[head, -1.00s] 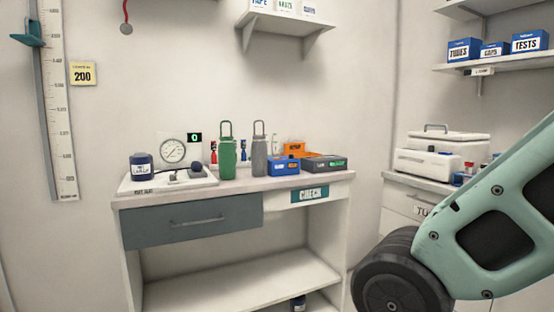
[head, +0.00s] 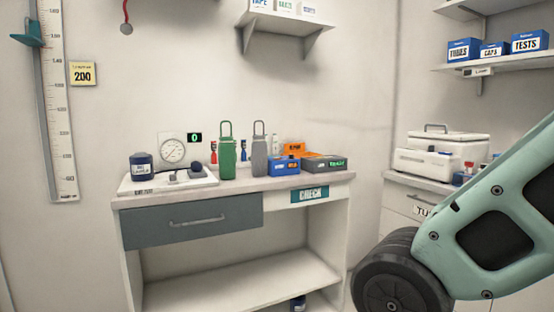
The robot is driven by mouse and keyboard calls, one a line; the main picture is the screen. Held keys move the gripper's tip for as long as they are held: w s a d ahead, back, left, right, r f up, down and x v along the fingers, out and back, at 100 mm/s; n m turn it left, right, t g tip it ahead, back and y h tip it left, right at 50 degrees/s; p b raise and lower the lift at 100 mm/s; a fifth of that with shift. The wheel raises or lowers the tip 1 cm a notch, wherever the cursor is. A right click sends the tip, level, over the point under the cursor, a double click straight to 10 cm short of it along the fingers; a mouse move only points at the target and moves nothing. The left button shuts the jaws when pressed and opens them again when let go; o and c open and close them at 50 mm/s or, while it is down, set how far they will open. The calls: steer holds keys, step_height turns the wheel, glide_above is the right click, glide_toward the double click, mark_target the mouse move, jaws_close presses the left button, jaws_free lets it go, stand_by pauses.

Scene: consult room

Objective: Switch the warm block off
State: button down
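A low dark grey box (head: 318,165) with a small lit green marking on its front sits at the right end of the desk top (head: 240,187). It may be the warm block, but its label is too small to read and no switch can be made out. My gripper is out of view; only a pale green link of my arm and a dark round joint show at the lower right.
Beside the grey box stand blue (head: 284,167) and orange (head: 293,149) boxes. Green (head: 227,158) and grey (head: 259,160) bottles stand left of them. A dark blue jar (head: 141,168) is on a white tray. A wall shelf (head: 285,24) hangs above; the open lower shelf is mostly clear.

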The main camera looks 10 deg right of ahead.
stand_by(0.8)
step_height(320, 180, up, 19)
steer(key=p, duration=1.8)
steer(key=shift+p, duration=0.35)
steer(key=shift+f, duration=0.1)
